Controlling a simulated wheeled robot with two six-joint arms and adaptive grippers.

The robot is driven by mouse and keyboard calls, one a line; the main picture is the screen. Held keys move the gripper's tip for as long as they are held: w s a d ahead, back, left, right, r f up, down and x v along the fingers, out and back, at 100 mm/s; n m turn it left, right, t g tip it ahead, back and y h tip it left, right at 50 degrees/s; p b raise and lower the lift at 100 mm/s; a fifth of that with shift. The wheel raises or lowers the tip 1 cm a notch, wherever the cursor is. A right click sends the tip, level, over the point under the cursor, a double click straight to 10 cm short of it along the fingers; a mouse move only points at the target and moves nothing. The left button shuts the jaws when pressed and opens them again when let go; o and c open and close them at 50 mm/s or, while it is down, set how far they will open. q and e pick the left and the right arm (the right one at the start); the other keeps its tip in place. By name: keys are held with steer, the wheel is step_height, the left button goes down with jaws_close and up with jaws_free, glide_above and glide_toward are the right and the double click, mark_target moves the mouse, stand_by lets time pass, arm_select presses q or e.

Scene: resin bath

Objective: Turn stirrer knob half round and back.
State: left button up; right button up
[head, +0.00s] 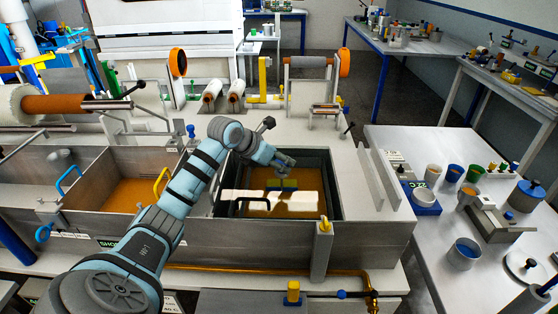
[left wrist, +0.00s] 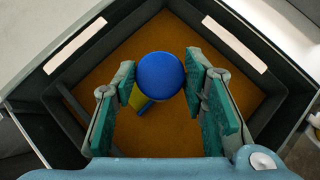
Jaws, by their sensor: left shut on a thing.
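The stirrer knob (left wrist: 161,75) is a round blue cap, seen from above in the left wrist view, over the amber resin. My left gripper (head: 284,166) reaches down over the dark-walled resin bath (head: 334,184) in the head view. In the left wrist view its green-padded fingers (left wrist: 161,88) stand on either side of the knob, shut on it. A yellow and blue piece (left wrist: 138,98) shows partly below the knob. In the head view the knob is not clearly visible at the gripper. My right gripper is not in view.
A second open bath (head: 130,195) with amber liquid and a yellow handle (head: 161,184) lies left of my arm. A dark handle (head: 252,200) stands at the bath's near side. A side table (head: 395,150) with cups is on the right.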

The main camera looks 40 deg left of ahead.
arm_select(q)
steer(key=shift+d+r+n+y+p, duration=0.1)
steer(key=shift+n+y+p, duration=0.2)
steer(key=shift+n+p, duration=0.1)
steer(key=o, duration=1.1)
steer(key=shift+c, duration=0.2)
steer(key=shift+w+f, duration=0.15)
steer(key=shift+f, duration=0.05)
steer(key=v, duration=1.2)
